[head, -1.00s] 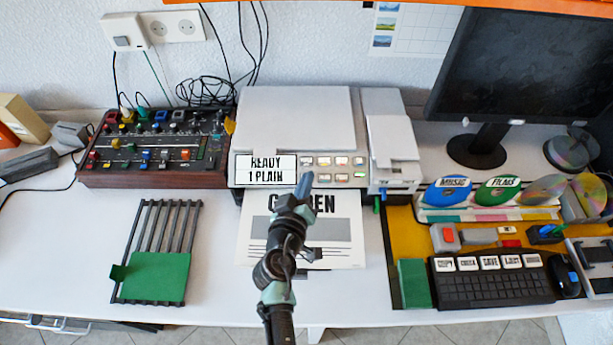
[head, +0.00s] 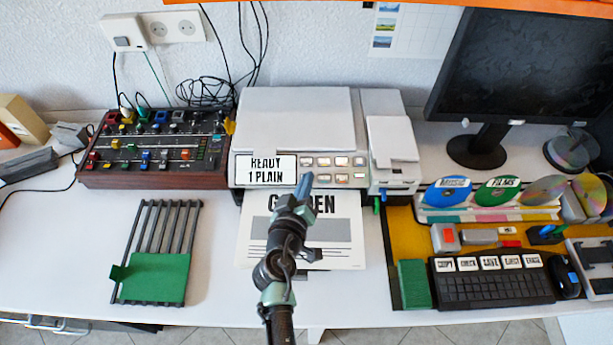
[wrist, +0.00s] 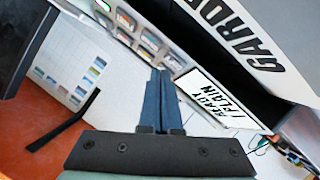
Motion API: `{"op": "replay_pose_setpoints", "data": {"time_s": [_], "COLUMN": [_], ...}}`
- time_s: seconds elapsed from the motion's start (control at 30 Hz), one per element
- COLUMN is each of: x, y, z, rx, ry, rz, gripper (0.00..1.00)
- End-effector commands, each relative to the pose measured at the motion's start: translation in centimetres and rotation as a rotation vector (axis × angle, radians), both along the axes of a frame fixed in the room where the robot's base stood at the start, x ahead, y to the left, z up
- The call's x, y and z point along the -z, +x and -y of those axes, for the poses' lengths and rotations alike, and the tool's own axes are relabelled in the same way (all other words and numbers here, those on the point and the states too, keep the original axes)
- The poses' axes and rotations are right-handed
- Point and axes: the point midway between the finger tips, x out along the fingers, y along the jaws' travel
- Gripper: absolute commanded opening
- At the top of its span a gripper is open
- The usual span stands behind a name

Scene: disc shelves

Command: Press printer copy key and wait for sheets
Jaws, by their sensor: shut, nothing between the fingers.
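The printer (head: 295,120) is a light grey box at the back middle of the desk. Its display (head: 265,169) reads "READY 1 PLAIN", and it shows in the wrist view (wrist: 208,101) too. Right of the display is a key panel (head: 334,169) with two rows of small keys. A printed sheet (head: 343,231) reading "GARDEN" lies in front of the printer, partly hidden by my arm. My gripper (head: 305,181) is shut and empty, its blue fingertips in front of the panel's lower left keys. In the wrist view the fingers (wrist: 160,75) point at the panel (wrist: 140,35); contact cannot be told.
A mixer board (head: 155,150) stands left of the printer. A black rack with a green block (head: 155,277) lies front left. A keyboard (head: 490,285), disc holder (head: 490,205) and monitor (head: 530,70) are at right.

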Motion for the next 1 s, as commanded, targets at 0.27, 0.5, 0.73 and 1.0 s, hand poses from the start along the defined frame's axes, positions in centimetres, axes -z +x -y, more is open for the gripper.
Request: {"op": "replay_pose_setpoints", "data": {"time_s": [0.27, 0.5, 0.73, 1.0], "x": [-0.01, 0.0, 0.47, 0.76], "y": [0.0, 0.0, 0.19, 0.42], "z": [-0.01, 0.0, 0.0, 0.01], "rx": [0.0, 0.0, 0.0, 0.0], "ry": [0.0, 0.0, 0.001, 0.0], "rz": [0.0, 0.0, 0.0, 0.0], "gripper": [0.0, 0.0, 0.0, 0.0]}}
